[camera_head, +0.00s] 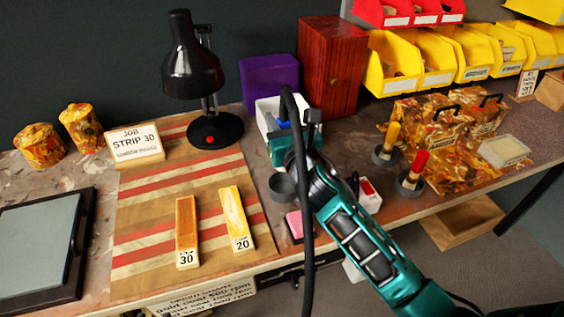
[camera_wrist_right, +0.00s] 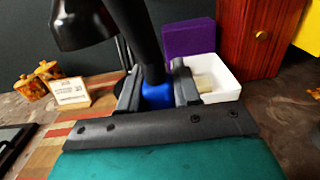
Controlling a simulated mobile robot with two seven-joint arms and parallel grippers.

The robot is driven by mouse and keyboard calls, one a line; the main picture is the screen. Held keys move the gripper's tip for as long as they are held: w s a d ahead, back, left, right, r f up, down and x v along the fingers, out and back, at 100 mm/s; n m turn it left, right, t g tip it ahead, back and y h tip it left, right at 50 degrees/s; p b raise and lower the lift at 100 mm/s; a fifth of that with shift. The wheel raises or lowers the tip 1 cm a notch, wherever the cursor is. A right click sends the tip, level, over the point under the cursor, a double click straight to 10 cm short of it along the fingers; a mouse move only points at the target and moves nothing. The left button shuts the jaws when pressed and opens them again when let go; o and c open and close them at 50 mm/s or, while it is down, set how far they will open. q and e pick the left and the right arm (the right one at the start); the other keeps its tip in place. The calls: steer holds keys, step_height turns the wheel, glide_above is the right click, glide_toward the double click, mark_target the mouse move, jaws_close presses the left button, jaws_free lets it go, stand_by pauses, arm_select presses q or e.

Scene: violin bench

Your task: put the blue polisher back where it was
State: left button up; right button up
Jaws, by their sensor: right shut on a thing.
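The blue polisher (camera_wrist_right: 157,95) is between the two dark fingers of my right gripper (camera_wrist_right: 157,90) in the right wrist view, and only a small part of its blue body shows. A thick black hose (camera_wrist_right: 143,40) rises from it. In the head view a bit of the blue polisher (camera_head: 284,125) shows between the fingers of my right gripper (camera_head: 296,118), in front of the white box (camera_head: 265,113). The hose loops over and hangs down in front of my arm. The polisher's lower end is hidden. My left gripper is not in view.
An empty-looking grey cup (camera_head: 282,187) stands left of my right arm. Two grey cups hold a yellow-handled tool (camera_head: 392,134) and a red-handled tool (camera_head: 419,163). A black lamp (camera_head: 193,66), purple box (camera_head: 270,82) and wooden box (camera_head: 333,62) stand behind. A striped mat (camera_head: 150,205) lies left.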

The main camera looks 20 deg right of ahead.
step_height(320, 180, down, 9)
steer(key=b, duration=0.3)
steer(key=shift+r, duration=0.1)
steer(key=shift+b, duration=0.3)
steer(key=shift+f, duration=0.25)
steer(key=o, duration=1.1)
steer(key=shift+c, duration=0.2)
steer(key=shift+r, duration=0.25)
steer(key=s, duration=1.1)
steer(key=shift+d+f, duration=0.2)
steer(key=shift+s+r, duration=0.1)
steer(key=shift+s, duration=0.45)
